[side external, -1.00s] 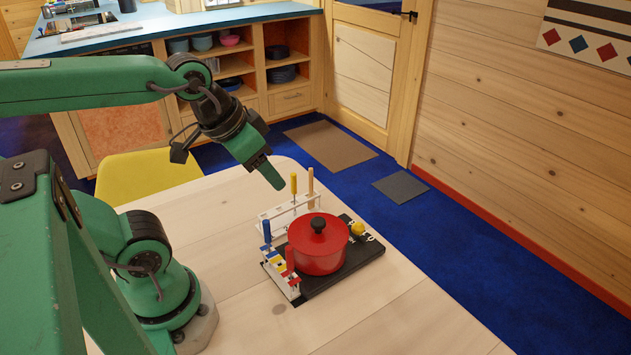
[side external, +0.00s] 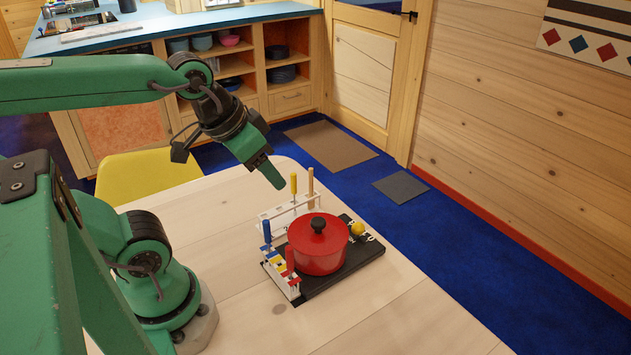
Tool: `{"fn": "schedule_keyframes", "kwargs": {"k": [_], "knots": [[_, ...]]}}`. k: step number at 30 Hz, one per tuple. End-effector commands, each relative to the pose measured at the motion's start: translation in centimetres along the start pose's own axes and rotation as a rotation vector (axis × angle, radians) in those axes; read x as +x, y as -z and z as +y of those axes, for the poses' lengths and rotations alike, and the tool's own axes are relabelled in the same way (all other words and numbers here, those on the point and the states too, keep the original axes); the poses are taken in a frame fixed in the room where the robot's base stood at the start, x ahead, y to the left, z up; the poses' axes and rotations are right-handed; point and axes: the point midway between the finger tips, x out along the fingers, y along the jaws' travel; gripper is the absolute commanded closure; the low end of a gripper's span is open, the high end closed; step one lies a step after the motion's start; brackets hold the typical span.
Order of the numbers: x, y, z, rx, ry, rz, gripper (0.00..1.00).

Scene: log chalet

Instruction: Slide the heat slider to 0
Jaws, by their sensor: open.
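A black board (side external: 345,282) lies on the pale wooden table and carries a red lidded pot (side external: 318,255). A round yellow knob (side external: 357,229) sits at the board's back right edge, beside white markings; it looks like the heat slider, but the markings are too small to read. My gripper (side external: 276,180) hangs in the air above the table's back part, up and left of the board, touching nothing. It is open and empty, though its fingers overlap in this view.
A white rack (side external: 268,222) behind the pot holds upright yellow (side external: 294,184) and wooden (side external: 311,184) handles. The table's front is clear. A yellow chair (side external: 145,175) stands behind.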

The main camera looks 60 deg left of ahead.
Motion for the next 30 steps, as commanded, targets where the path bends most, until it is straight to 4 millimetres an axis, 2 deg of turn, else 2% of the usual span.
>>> {"fn": "schedule_keyframes", "kwargs": {"k": [8,14,23,30], "knots": [[0.6,1.6,0.2,-0.081,0.000,-0.059,0.52],[1.8,4.0,0.5,-0.202,0.009,-0.138,0.52],[4.9,7.5,1.1,-0.398,0.047,-0.263,0.52],[8.2,9.8,1.7,-0.551,0.099,-0.358,0.52]]}}
